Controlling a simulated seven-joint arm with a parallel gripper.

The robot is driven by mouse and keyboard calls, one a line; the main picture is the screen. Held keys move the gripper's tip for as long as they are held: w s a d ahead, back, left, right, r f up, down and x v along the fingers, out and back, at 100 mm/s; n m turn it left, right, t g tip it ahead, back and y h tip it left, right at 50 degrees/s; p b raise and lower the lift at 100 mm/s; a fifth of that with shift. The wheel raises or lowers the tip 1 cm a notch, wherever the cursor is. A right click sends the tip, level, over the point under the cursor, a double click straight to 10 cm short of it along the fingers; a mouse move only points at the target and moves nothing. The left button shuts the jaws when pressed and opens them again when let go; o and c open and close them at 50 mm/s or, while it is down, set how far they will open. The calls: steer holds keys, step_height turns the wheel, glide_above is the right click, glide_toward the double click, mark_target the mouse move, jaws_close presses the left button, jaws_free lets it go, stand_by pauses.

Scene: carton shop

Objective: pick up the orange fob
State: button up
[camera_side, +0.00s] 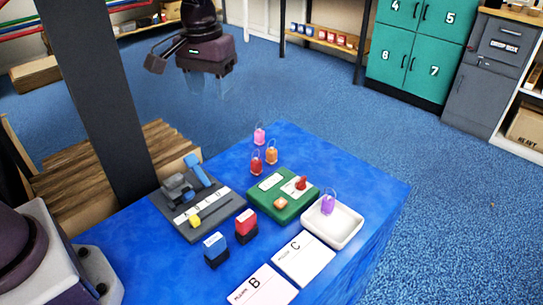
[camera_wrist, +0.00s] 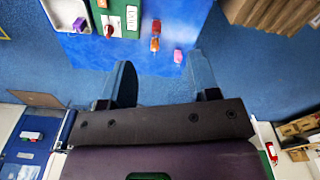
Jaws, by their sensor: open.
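The orange fob (camera_side: 271,156) stands on the blue table near its far edge, right beside the red fob (camera_side: 256,165). A pink fob (camera_side: 260,136) stands behind them. In the wrist view the orange fob (camera_wrist: 155,44) lies between the red fob (camera_wrist: 156,27) and the pink fob (camera_wrist: 178,56). A purple fob (camera_side: 327,205) is in the white tray (camera_side: 345,236). My gripper (camera_side: 208,88) is raised, beyond the table's far left edge and apart from the fobs. Its two blue fingers (camera_wrist: 162,75) are spread and empty in the wrist view.
A green board (camera_side: 270,208) with a red knob lies in front of the fobs. A grey board (camera_side: 208,222) with blue parts is left of it. Red and blue stamps (camera_side: 245,226) and white cards (camera_side: 303,259) are nearer. The table's right side is clear.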

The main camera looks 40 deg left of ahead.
mark_target(271, 150)
steer(key=w+f+n, duration=0.3)
steer(key=w+f, duration=0.2)
steer(key=w+f+n, duration=0.4)
steer(key=w+f, duration=0.1)
steer(key=w+a+f+n+g, duration=0.1)
steer(key=w+f+n, duration=0.2)
steer(key=w+f, duration=0.2)
steer(key=shift+w, duration=0.5)
steer(key=f+n, duration=0.2)
steer(key=w+f+n, duration=0.1)
steer(key=f+n, duration=0.1)
steer(key=f, duration=0.1)
steer(key=shift+w, duration=0.2)
steer(key=shift+s+d+f, duration=0.1)
steer(key=shift+s+f, duration=0.1)
steer(key=shift+f, duration=1.15)
steer(key=shift+s+f, duration=0.2)
steer(key=shift+f, duration=1.15)
steer(key=c, duration=1)
